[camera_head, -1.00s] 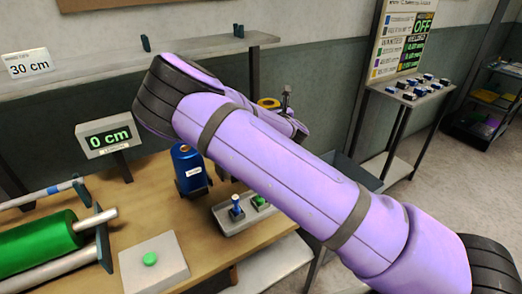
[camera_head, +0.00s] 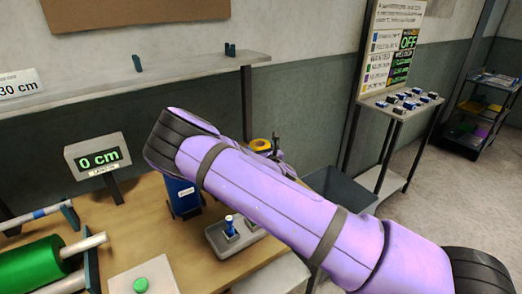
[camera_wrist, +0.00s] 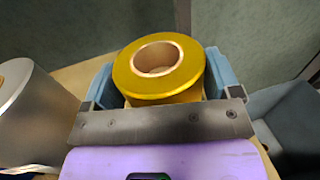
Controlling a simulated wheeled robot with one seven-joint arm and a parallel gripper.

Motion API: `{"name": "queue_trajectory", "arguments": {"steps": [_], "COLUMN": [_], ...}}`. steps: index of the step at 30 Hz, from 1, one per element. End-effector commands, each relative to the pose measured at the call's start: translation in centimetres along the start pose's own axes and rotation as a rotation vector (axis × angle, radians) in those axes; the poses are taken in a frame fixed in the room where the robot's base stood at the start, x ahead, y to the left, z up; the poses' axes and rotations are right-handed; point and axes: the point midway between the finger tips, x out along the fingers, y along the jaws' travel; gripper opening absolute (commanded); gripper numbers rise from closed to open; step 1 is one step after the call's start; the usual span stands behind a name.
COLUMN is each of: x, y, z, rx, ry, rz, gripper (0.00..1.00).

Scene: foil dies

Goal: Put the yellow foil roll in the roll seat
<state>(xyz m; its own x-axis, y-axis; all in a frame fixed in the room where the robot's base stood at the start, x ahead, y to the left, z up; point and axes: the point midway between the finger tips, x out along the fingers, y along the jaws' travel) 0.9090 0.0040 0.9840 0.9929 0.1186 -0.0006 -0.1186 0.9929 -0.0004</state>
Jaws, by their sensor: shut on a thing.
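The yellow foil roll (camera_head: 262,145) shows behind my purple arm in the head view, partly hidden. In the wrist view the yellow foil roll (camera_wrist: 190,84) has a tan hollow core facing the camera. The light blue fingers of my gripper (camera_wrist: 162,76) stand on both sides of it, and my gripper is shut on it. My gripper also shows in the head view (camera_head: 272,147), mostly hidden by the arm. I cannot tell for sure which part is the roll seat. Two small dark blue brackets (camera_head: 137,63) (camera_head: 230,50) stand on the wall shelf.
A silver roll (camera_wrist: 32,115) is left of my gripper. A dark bin (camera_head: 345,187) stands right of the bench.

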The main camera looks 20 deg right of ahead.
Motion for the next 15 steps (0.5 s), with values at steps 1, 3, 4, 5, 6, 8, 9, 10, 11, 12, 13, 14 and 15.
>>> {"name": "queue_trajectory", "arguments": {"steps": [1,3,4,5,6,8,9,10,11,12,13,14,15], "x": [0.04,0.03,0.03,0.03,0.03,0.03,0.03,0.03,0.01,0.01,0.01,0.01,0.01], "y": [-0.01,0.0,0.0,-0.01,-0.01,0.0,0.0,-0.01,0.0,0.0,0.0,0.0,0.0], "z": [0.12,0.15,0.15,0.15,0.12,-0.01,-0.12,-0.19,-0.2,-0.19,-0.19,-0.19,-0.19], "rx": [0.0,0.0,0.0,0.0,0.0,0.0,-0.001,-0.001,0.0,0.0,0.0,0.0,0.0], "ry": [-0.003,-0.003,-0.003,-0.003,-0.003,-0.002,-0.002,-0.002,-0.001,-0.001,-0.001,-0.001,-0.001], "rz": [0.0,0.0,0.0,0.0,0.0,0.0,0.0,0.0,0.0,0.0,0.0,0.0,0.0], "gripper": [0.25,0.25,0.25,0.25,0.25,0.25,0.25,0.25,0.9,0.99,1.0,1.0,1.0]}}
